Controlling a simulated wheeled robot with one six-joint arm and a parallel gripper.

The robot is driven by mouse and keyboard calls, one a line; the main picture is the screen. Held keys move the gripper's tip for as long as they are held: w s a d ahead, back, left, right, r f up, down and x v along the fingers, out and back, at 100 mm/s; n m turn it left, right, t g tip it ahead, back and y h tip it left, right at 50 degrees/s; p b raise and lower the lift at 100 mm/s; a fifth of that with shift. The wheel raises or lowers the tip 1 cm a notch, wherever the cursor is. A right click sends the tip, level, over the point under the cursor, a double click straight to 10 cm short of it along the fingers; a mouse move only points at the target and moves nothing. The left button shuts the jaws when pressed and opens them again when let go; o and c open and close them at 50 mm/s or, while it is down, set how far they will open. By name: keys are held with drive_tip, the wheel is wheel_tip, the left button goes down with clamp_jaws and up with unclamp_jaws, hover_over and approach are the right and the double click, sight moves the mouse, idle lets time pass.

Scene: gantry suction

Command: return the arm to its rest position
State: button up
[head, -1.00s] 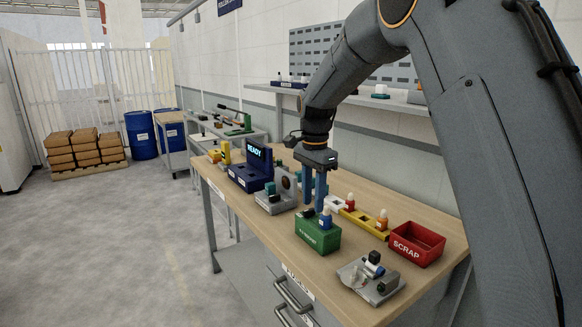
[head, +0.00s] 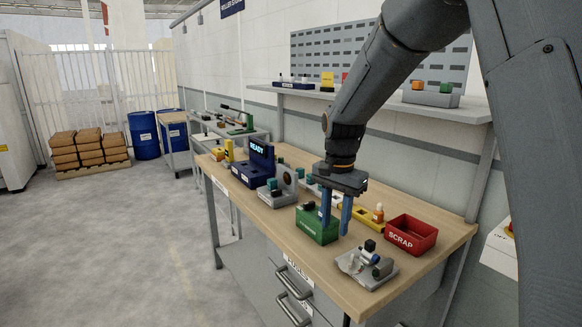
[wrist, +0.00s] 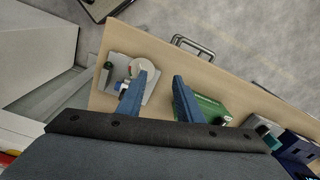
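My gripper (head: 336,214) points down above the front part of the workbench in the head view, with its two blue fingers apart and nothing between them. The wrist view also shows the open fingers (wrist: 160,82) over the bench. In the head view the fingers overlap the green box (head: 314,226), hiding part of it. In the wrist view the green box (wrist: 212,108) lies to the right of the fingers and a grey fixture plate (wrist: 118,72) to the left. My arm comes down from the upper right.
The red SCRAP bin (head: 411,236) stands right of the gripper, and the grey fixture (head: 366,266) is at the bench's front. A yellow rack (head: 368,217) is behind. A blue READY device (head: 254,174) stands left. A wall shelf (head: 450,108) runs behind my arm.

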drive_tip(key=s+d+f+n, duration=0.2)
drive_tip(key=s, duration=0.5)
drive_tip(key=s+d+f+n, duration=0.3)
drive_tip(key=s, duration=0.5)
drive_tip(key=s+d+f+n+t, duration=0.1)
drive_tip(key=s+d+f+n, duration=0.1)
drive_tip(key=s, duration=0.5)
drive_tip(key=shift+s+d+f+n, duration=0.15)
drive_tip(key=shift+d+n, duration=0.35)
drive_tip(key=shift+d, duration=0.1)
